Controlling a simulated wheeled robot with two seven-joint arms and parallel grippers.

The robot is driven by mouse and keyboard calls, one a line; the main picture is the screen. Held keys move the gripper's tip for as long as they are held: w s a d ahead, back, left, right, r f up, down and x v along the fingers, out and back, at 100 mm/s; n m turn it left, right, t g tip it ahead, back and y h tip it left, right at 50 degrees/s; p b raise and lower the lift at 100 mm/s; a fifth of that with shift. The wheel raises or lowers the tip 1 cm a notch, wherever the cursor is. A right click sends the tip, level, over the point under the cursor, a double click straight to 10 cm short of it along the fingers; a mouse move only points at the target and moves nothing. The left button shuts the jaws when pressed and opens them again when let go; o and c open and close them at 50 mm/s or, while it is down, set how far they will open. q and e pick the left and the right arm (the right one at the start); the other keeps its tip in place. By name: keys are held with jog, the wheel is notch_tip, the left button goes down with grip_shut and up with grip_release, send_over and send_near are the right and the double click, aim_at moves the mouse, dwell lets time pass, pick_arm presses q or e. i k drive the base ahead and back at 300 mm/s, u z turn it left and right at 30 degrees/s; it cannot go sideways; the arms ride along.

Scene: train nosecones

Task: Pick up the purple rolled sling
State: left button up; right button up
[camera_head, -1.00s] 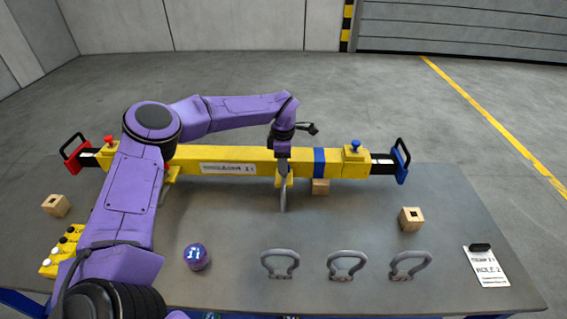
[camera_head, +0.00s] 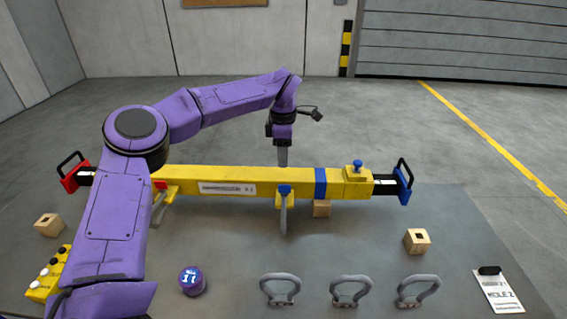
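The purple rolled sling (camera_head: 192,281) is a small round purple roll with a white-marked label on top. It sits on the grey table at the front left, apart from my grippers. My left gripper (camera_head: 283,157) points down above and behind the yellow beam (camera_head: 225,181) in the picture, well away from the sling. Its fingers show edge-on as one narrow grey shape, so I cannot tell whether they are open. Nothing visible hangs from it. My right gripper is out of view.
Three grey shackles (camera_head: 281,288) stand along the front of the table. Wooden blocks (camera_head: 417,241) and a tag card (camera_head: 497,292) lie around. A grey hook (camera_head: 284,217) hangs on the beam below a blue knob. A yellow block with knobs (camera_head: 47,275) is at left.

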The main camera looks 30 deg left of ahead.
aim_at(191, 280)
jog(key=k, duration=1.5)
